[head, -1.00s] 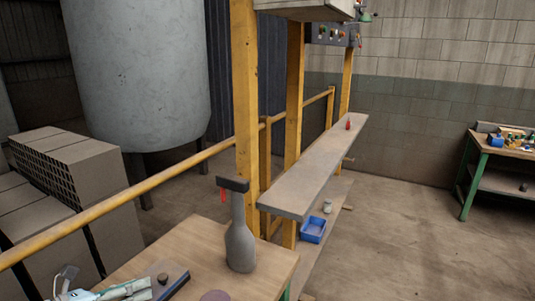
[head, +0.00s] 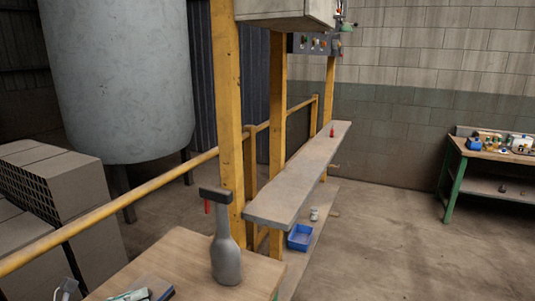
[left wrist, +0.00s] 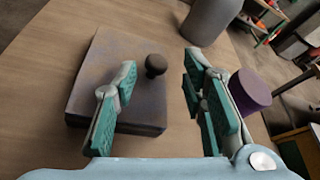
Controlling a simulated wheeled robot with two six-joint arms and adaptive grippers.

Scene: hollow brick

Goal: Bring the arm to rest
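My left gripper (left wrist: 165,95) is open in the left wrist view, its green-padded fingers wide apart with nothing between them. It hangs over a wooden table (left wrist: 45,60). In the head view a small part of the left gripper (head: 130,295) shows at the bottom edge. My right gripper is in neither view. A dark flat block with a round black knob (left wrist: 156,65) lies on the table below the left fingers. A purple round object (left wrist: 250,90) appears beside the right-hand finger.
A grey bottle-shaped object (head: 226,255) with a dark top and red piece stands on the table. A grey shelf (head: 300,180) on yellow posts runs behind it, with a blue tray (head: 300,237) below. A yellow rail (head: 120,205) crosses left. Open floor lies right.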

